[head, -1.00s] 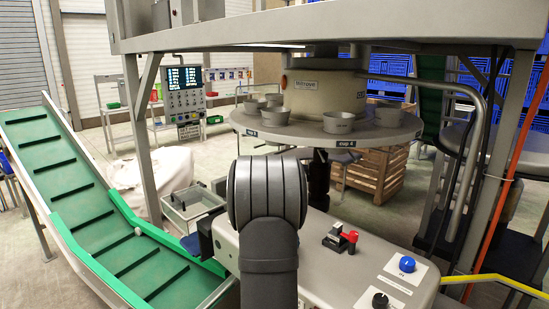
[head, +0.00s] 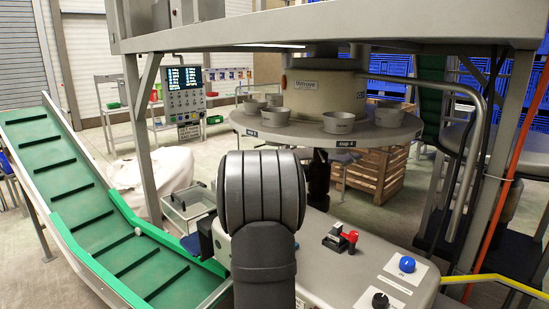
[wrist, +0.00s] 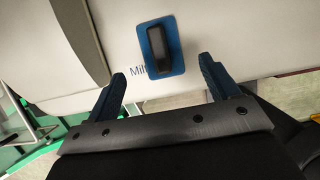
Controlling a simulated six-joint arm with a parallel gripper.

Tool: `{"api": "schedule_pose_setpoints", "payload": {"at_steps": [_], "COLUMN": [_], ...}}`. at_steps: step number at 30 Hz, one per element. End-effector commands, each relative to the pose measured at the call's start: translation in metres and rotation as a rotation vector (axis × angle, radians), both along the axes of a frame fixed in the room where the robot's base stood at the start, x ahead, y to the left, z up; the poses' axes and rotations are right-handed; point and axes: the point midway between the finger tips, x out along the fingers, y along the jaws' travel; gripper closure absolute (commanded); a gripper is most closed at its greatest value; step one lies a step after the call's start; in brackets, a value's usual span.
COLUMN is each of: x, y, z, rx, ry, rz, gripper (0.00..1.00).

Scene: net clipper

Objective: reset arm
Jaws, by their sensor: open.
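My arm (head: 264,205) rises in the middle of the head view and hides its own far end, so my gripper cannot be made out there. In the wrist view my gripper (wrist: 162,82) shows two blue fingers spread apart with nothing between them. Beyond the fingertips is a pale machine housing with a black handle on a blue plate (wrist: 160,46). The gap between fingertips and handle is hard to judge.
A round table (head: 290,131) carries several grey cups. A green conveyor (head: 75,195) slopes at the left. A red-handled switch (head: 350,240), a blue button (head: 407,264) and a black knob (head: 380,300) sit on the machine top at right. A steel frame post (head: 145,150) stands left of my arm.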

Motion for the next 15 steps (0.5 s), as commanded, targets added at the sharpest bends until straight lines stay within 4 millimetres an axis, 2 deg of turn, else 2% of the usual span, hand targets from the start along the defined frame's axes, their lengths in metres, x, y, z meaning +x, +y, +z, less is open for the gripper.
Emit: {"api": "schedule_pose_setpoints", "payload": {"at_steps": [1, 11, 12, 15], "x": [0.003, 0.02, 0.021, 0.022], "y": [-0.003, -0.021, -0.021, -0.021], "z": [-0.011, -0.073, -0.073, -0.046], "rx": [0.0, 0.0, -0.001, 0.001], "ry": [0.003, 0.003, -0.002, -0.007], "rz": [-0.001, 0.0, 0.0, -0.001], "gripper": [0.2, 0.2, 0.2, 0.2]}}
